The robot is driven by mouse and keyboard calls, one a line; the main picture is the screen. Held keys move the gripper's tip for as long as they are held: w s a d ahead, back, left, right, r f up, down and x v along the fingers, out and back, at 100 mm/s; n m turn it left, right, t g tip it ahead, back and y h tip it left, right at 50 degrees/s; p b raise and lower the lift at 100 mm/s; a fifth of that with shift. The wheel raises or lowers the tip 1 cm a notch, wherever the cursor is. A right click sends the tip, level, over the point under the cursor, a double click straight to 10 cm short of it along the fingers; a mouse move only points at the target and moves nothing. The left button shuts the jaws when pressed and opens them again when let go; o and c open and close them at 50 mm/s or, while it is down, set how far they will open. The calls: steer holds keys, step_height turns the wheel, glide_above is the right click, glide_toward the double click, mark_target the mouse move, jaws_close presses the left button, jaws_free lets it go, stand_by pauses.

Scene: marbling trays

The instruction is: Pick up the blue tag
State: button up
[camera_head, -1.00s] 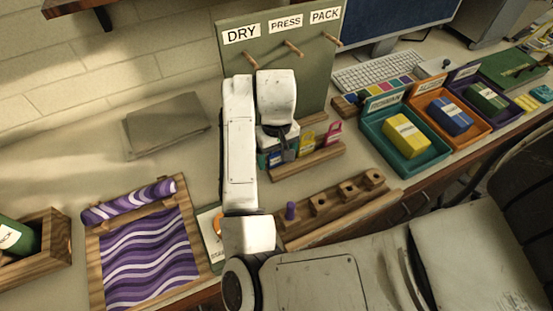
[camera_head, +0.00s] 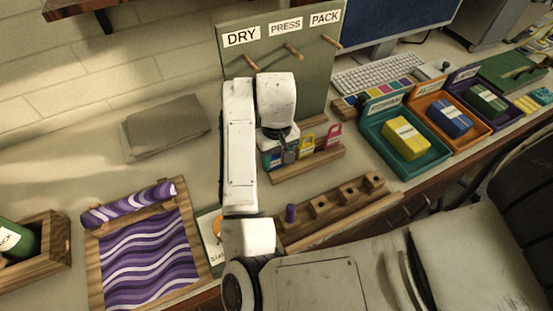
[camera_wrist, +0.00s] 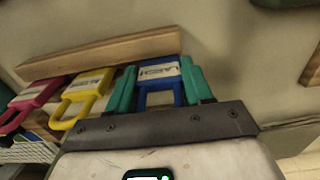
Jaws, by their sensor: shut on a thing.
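The blue tag (camera_wrist: 158,82), with a white label, is between the two teal fingers of my gripper (camera_wrist: 160,84) in the wrist view. The fingers are shut on it from both sides. In the head view my gripper (camera_head: 288,153) is at the left end of the small wooden tag rack (camera_head: 310,166), and it partly hides the blue tag there. I cannot tell whether the tag is clear of the rack. A yellow tag (camera_wrist: 85,92) and a red-pink tag (camera_wrist: 35,100) stand beside it.
A green board (camera_head: 265,70) with pegs labelled DRY, PRESS and PACK stands behind the rack. A wooden block with holes (camera_head: 335,205) lies in front. Coloured trays (camera_head: 375,135) are at right, and a purple marbled tray (camera_head: 95,270) is at left.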

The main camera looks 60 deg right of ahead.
steer(key=shift+r, duration=0.6)
step_height(320, 180, up, 2)
steer(key=shift+r+p, duration=0.2)
steer(key=shift+p, duration=0.15)
steer(key=s+r+p, duration=0.1)
steer(key=s+r, duration=0.3)
steer(key=s, duration=0.3)
steer(key=s+d+r+p, duration=0.1)
steer(key=s+r, duration=0.4)
steer(key=s, duration=0.2)
steer(key=shift+r+p, duration=0.2)
steer(key=shift+p, duration=0.15)
